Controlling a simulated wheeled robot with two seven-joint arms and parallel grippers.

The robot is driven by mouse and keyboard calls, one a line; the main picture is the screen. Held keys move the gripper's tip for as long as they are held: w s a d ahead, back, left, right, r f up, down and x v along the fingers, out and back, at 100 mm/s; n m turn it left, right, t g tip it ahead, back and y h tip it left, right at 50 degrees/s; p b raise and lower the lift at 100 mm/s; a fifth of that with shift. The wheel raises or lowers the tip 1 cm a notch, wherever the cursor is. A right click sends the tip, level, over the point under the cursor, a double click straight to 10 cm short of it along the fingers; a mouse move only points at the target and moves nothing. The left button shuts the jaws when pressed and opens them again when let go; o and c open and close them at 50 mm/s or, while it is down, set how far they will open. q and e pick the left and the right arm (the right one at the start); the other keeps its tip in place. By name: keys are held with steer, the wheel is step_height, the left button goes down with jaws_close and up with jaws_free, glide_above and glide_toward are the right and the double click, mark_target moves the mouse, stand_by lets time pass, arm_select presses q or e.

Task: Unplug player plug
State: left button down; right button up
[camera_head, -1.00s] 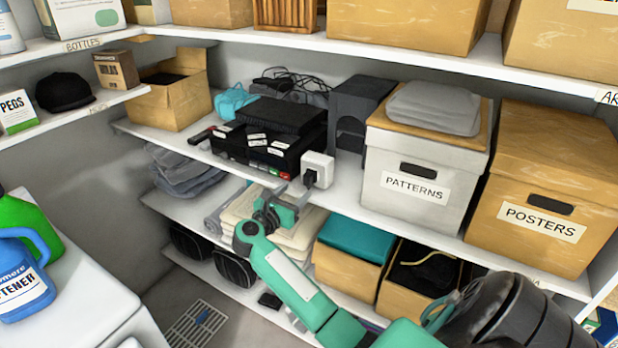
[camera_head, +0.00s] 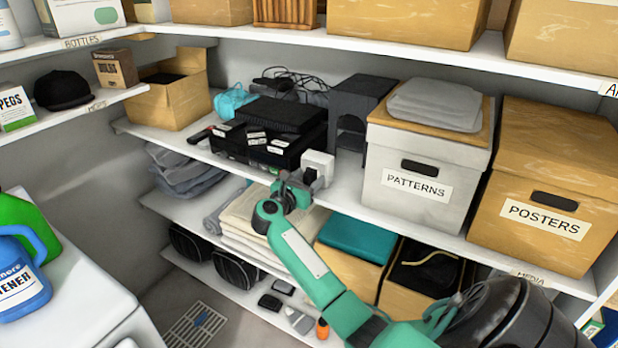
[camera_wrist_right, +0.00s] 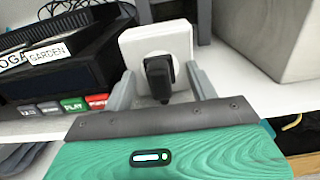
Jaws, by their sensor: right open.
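The player plug (camera_wrist_right: 158,78) is black and sits in a white socket block (camera_wrist_right: 156,44) in the right wrist view. The block stands on the shelf beside the black player (camera_head: 262,148), and it also shows in the head view (camera_head: 319,163). My right gripper (camera_wrist_right: 160,90) is open, with one finger on each side of the plug. I cannot tell whether the fingers touch it. In the head view my right gripper (camera_head: 304,181) covers most of the plug. My left gripper is not in view.
A white box labelled PATTERNS (camera_head: 418,170) stands right of the block, with a dark grey case (camera_head: 358,115) behind. Folded towels (camera_head: 262,222) lie on the shelf below. The upper shelf edge (camera_head: 400,52) runs overhead.

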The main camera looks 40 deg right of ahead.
mark_target(306, 180)
steer(key=shift+b, duration=0.7)
stand_by(0.8)
jaws_close()
steer(key=shift+v, duration=3)
steer(key=shift+s+d+p, duration=0.15)
steer(key=shift+s+d, duration=0.3)
steer(key=shift+s, duration=1.05)
steer(key=shift+s+d+p, duration=0.15)
steer(key=shift+s+d, duration=0.3)
steer(key=shift+s, duration=1.1)
steer(key=shift+s+d+p, duration=0.15)
steer(key=shift+s+d, duration=0.3)
steer(key=shift+s, duration=1.05)
